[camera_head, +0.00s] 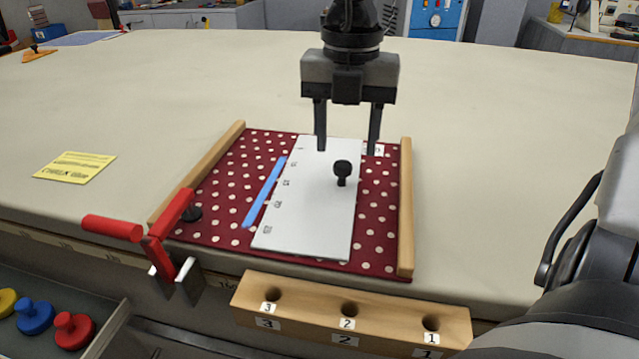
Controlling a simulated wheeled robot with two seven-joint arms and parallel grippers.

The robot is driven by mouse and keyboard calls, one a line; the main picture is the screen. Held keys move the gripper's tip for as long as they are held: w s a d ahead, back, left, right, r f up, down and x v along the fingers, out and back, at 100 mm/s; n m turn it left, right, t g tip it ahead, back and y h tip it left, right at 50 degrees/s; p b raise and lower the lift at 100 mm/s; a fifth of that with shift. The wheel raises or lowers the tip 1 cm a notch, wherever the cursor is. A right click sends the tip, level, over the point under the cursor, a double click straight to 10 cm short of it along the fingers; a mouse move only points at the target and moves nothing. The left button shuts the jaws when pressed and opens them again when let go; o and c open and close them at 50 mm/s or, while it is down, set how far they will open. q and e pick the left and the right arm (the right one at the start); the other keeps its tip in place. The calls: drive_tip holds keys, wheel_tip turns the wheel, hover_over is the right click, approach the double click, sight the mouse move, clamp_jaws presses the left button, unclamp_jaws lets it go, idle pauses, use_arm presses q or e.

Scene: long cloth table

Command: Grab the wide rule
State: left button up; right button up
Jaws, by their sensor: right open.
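The wide rule (305,220) is a flat white-grey plate with numbers along its left edge and a black knob (342,171) standing up on it. It lies on a dark red cloth with white dots (380,220). My right gripper (348,150) points down over the far end of the rule, beyond the knob. Its two fingers are spread apart with nothing between them. I cannot tell whether the fingertips touch the rule or cloth. My left gripper does not show.
Wooden rails (405,200) flank the cloth. A blue strip (264,192) lies left of the rule. A red-handled clamp (165,240) sits at the front edge. A wooden block with numbered holes (390,325) is in front. A yellow card (75,167) lies left.

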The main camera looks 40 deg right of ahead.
sight(343, 164)
drive_tip(key=shift+w+d+f, duration=0.1)
drive_tip(key=shift+w+f, duration=0.1)
drive_tip(key=shift+f, duration=1.3)
drive_tip(key=shift+w+f, duration=0.15)
drive_tip(key=shift+f, duration=1.3)
drive_tip(key=shift+r, duration=0.1)
clamp_jaws()
